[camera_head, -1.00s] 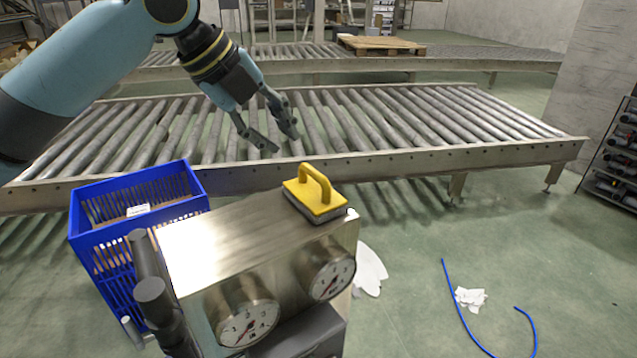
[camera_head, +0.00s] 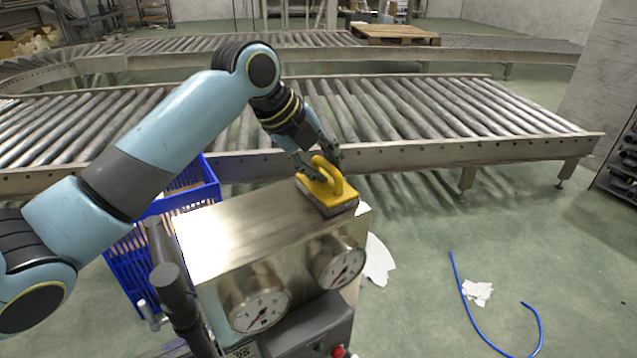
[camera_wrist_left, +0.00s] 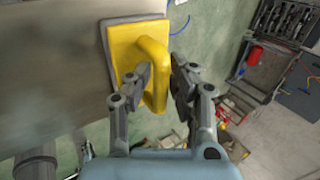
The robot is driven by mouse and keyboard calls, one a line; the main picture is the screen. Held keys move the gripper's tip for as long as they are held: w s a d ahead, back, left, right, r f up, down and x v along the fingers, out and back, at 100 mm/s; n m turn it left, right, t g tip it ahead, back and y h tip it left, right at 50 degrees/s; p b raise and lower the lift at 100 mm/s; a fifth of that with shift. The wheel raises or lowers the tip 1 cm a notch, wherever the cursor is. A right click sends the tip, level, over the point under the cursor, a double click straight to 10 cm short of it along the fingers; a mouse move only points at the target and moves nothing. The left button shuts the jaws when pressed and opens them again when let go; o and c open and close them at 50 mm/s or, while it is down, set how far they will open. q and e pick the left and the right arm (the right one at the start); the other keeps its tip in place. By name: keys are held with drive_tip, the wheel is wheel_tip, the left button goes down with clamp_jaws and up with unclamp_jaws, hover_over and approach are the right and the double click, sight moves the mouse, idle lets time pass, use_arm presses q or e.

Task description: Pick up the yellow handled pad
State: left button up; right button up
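My left gripper (camera_head: 318,168) is at the handle. In the wrist view its fingers (camera_wrist_left: 160,82) are apart, one on each side of the handle, with a narrow gap at the right finger. The pad still rests on the box. My right gripper is not in view.
Two round gauges (camera_head: 262,308) face the front of the box. A blue crate (camera_head: 130,262) stands to its left, partly behind my left arm. A roller conveyor (camera_head: 440,110) runs behind. A blue hose (camera_head: 470,315) and white scraps (camera_head: 478,292) lie on the floor at right.

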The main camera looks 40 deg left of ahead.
use_arm(q)
clamp_jaws()
drive_tip(key=shift+r, duration=0.1)
idle(0.6)
